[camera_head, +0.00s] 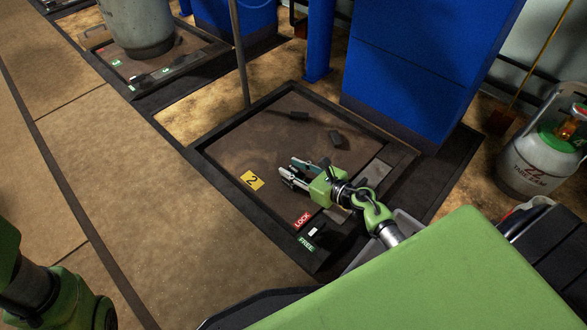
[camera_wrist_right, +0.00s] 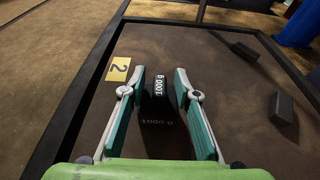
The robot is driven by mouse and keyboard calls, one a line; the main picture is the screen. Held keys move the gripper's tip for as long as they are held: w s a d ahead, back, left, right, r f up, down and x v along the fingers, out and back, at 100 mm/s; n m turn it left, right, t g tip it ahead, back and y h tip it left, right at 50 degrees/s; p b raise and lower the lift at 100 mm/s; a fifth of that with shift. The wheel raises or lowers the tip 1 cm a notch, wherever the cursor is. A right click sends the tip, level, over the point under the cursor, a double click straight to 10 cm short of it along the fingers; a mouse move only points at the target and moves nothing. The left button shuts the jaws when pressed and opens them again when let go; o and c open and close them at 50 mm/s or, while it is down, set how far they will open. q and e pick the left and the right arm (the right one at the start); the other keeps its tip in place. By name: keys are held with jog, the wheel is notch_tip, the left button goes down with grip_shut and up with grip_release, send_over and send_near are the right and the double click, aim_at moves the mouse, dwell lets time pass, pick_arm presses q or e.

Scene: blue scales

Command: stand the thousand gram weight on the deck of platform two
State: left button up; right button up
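The deck of platform two (camera_head: 235,150) is a brown plate in a dark frame, with a yellow number 2 tag (camera_head: 252,180). My right gripper (camera_head: 286,168) is low over the deck, right of the tag. In the right wrist view my right gripper (camera_wrist_right: 160,72) is open, its fingers on either side of the black thousand gram weight (camera_wrist_right: 160,88). Gaps show between the weight and both fingers. The weight looks upright on the deck, its "1000 g" markings showing; its base contact is not clear. In the head view the fingers largely hide it. My left gripper is out of view.
Two dark blocks (camera_head: 299,115) (camera_head: 335,138) lie on the far part of the deck. LOCK (camera_head: 302,219) and FREE (camera_head: 306,243) labels are at the near corner. A thin post, blue cabinets (camera_head: 415,65) and a gas cylinder (camera_head: 540,160) stand around the platform.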

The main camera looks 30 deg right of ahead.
jog(key=shift+r, duration=0.2)
jog(key=p+v, duration=0.4)
jog(key=v, duration=0.8)
